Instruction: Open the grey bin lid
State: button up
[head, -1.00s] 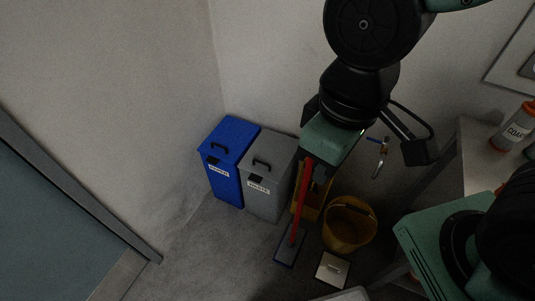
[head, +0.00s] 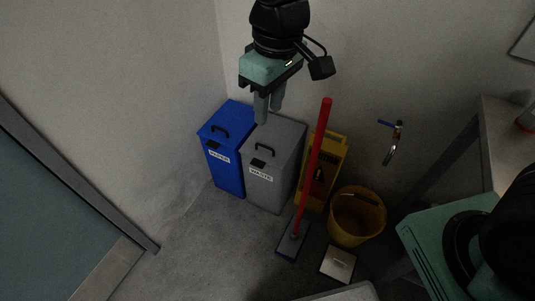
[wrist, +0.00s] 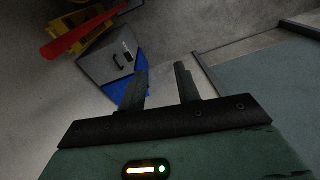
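The grey bin (head: 275,165) stands on the floor against the wall, with its lid (head: 272,140) closed. The lid has a black handle (head: 264,150), and a white label is on the front. In the wrist view the grey bin (wrist: 107,60) is at the upper left with its handle (wrist: 120,62) visible. My gripper (head: 268,115) is above the back of the grey bin's lid in the head view, fingers pointing down. In the wrist view its two fingers (wrist: 160,80) are apart with nothing between them.
A blue bin (head: 226,150) stands directly left of the grey bin. A red-handled mop (head: 313,165), a yellow wringer (head: 325,165) and a yellow bucket (head: 356,217) are to the right. A wall tap (head: 392,142) is further right. The floor in front of the bins is clear.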

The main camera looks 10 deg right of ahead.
jog(key=w+f+b, duration=0.8)
jog(key=w+f, duration=0.7)
jog(key=f, duration=0.1)
jog(key=n+t+h+b, duration=0.1)
jog(key=n+h+b, duration=0.1)
jog(key=b, duration=0.5)
send_near(267, 148)
jog(key=f, duration=0.2)
jog(key=f+b, duration=0.1)
jog(key=f, duration=0.2)
jog(key=w+f+b, duration=0.1)
jog(key=f, duration=0.1)
jog(key=shift+d+f, duration=0.3)
jog(key=shift+d, duration=0.05)
grip_shut()
